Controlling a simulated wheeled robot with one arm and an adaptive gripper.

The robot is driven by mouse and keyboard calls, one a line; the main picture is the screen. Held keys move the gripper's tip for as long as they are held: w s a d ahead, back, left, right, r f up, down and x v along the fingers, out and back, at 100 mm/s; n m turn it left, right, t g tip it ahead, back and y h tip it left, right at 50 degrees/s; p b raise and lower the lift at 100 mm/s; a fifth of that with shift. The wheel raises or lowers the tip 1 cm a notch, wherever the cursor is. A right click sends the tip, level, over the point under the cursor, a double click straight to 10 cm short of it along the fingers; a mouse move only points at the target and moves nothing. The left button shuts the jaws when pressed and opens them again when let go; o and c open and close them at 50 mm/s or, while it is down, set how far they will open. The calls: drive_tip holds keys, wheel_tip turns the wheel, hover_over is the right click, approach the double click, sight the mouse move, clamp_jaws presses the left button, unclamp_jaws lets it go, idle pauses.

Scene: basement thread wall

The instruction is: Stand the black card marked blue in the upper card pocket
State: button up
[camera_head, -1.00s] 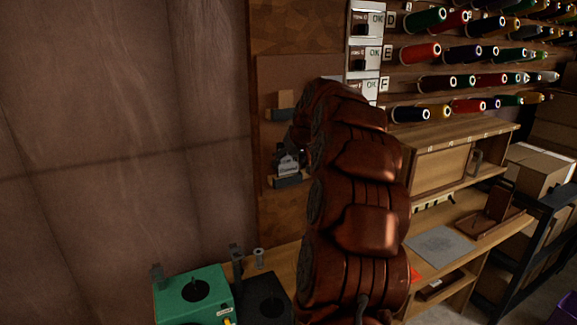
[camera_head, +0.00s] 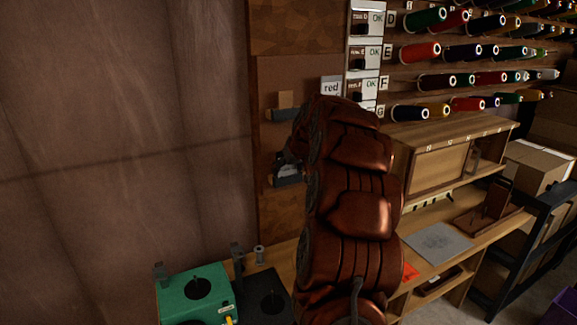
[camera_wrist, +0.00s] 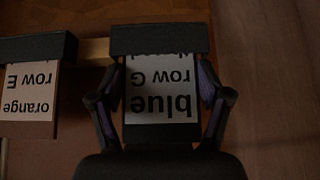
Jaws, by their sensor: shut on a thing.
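The black card marked blue, row G (camera_wrist: 162,88) has a pale label that appears upside down in the wrist view. My gripper (camera_wrist: 163,80) is shut on this card, with a finger at each side edge. A dark grey pocket bar (camera_wrist: 160,38) crosses the card's far end and covers part of its last line of text. In the head view, part of the gripper and card (camera_head: 288,170) shows at the lower of two visible wall pockets (camera_head: 289,182); my arm hides the rest. The upper visible pocket (camera_head: 285,114) has a light brown piece behind it.
A card marked orange, row E (camera_wrist: 28,95) stands in a neighbouring pocket (camera_wrist: 35,47). Thread spools line the wall at right. A green box (camera_head: 195,295) stands below left.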

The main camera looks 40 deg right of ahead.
drive_tip(key=shift+f, duration=0.2)
drive_tip(key=o, duration=0.7)
